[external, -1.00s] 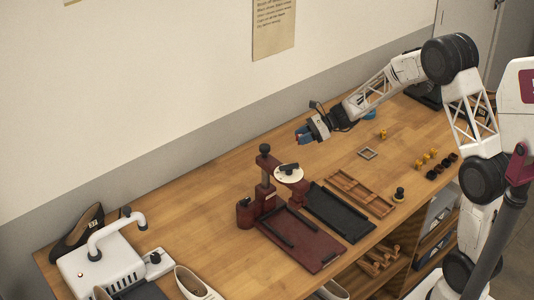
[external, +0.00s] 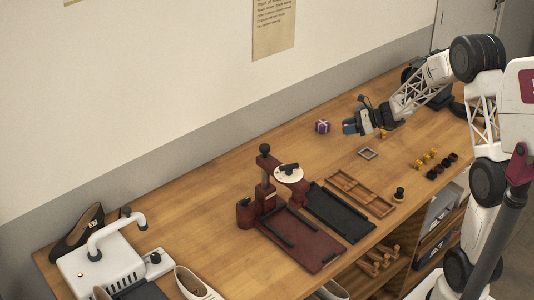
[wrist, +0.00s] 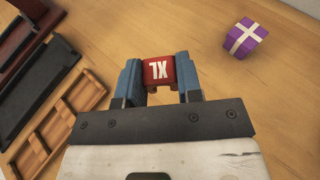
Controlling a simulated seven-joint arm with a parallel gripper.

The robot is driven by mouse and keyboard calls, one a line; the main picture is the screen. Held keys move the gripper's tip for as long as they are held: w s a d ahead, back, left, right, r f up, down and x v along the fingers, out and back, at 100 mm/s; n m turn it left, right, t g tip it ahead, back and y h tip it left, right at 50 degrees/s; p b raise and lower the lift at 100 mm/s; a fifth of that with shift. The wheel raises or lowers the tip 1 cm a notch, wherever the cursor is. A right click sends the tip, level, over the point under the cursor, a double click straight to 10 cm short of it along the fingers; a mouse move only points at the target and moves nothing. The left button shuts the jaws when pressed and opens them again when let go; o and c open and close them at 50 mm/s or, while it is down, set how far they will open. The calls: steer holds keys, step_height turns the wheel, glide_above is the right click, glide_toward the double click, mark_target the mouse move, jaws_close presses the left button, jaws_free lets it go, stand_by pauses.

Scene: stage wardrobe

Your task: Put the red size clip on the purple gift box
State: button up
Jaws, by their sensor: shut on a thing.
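The red size clip (wrist: 158,71), marked XL, is between the blue fingers of my gripper (wrist: 160,80), which is shut on it. In the external view my gripper (external: 350,127) is above the far part of the bench, and the clip is hard to make out there. The purple gift box (wrist: 245,38) with a white ribbon cross sits on the wood at the upper right of the wrist view, apart from the clip. In the external view the box (external: 322,126) is just left of my gripper.
A wooden divided tray (external: 360,193), a black tray (external: 340,212) and a dark red press (external: 268,195) stand nearer the front. A small square frame (external: 367,153) lies below my gripper in the picture. Several yellow and black pieces (external: 430,160) are at right. Wood around the box is clear.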

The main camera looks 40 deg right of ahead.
stand_by(0.4)
glide_above(328, 121)
steer(key=shift+s+f, duration=0.1)
steer(key=shift+f, duration=0.65)
stand_by(0.3)
steer(key=shift+f, duration=0.1)
steer(key=shift+f, duration=1.65)
steer(key=shift+f, duration=0.15)
steer(key=o, duration=0.9)
